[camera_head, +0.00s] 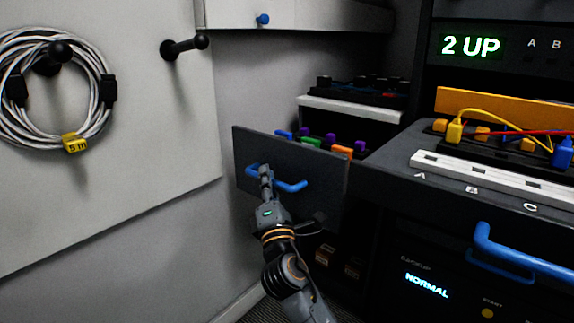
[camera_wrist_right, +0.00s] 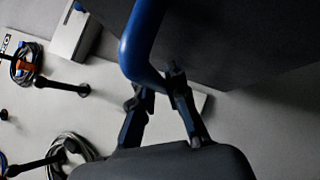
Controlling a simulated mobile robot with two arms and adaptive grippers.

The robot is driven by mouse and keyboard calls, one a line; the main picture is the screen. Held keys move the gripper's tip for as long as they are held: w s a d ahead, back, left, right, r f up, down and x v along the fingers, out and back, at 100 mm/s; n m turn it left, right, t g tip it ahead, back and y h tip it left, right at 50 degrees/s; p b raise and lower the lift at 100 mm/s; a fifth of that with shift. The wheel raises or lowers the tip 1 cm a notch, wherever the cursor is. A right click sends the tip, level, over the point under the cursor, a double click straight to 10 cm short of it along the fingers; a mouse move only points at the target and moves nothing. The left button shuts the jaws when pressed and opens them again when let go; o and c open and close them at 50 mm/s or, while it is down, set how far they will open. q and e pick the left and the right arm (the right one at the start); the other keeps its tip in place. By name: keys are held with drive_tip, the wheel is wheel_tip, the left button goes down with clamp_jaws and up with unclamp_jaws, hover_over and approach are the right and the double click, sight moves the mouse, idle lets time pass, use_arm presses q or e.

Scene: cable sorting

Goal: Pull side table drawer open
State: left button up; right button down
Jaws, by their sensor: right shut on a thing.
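The side table drawer (camera_head: 318,185) has a dark grey front and stands pulled out, with coloured items showing inside behind its front. A blue bar handle (camera_head: 291,186) runs across the drawer front. My right gripper (camera_head: 265,172) is at the left part of this handle and is shut on it. In the right wrist view the blue handle (camera_wrist_right: 140,45) passes between the fingers of my right gripper (camera_wrist_right: 160,88), and the dark drawer front (camera_wrist_right: 230,40) is behind it. The left gripper is not in view.
A coiled white cable (camera_head: 100,60) with a yellow tag hangs on a wall peg at left, beside an empty black peg (camera_head: 184,47). At right a dark console (camera_head: 400,170) carries a white labelled strip (camera_head: 490,180) and another blue handle (camera_head: 500,260). Dark floor shows below.

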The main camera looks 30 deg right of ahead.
drive_tip(key=a, duration=0.1)
drive_tip(key=s+a, duration=0.1)
drive_tip(key=a, duration=0.1)
drive_tip(key=s+a, duration=0.1)
drive_tip(key=a, duration=0.1)
drive_tip(key=shift+s+a+f, duration=0.1)
drive_tip(key=c, duration=1.6)
unclamp_jaws()
drive_tip(key=v, duration=1.2)
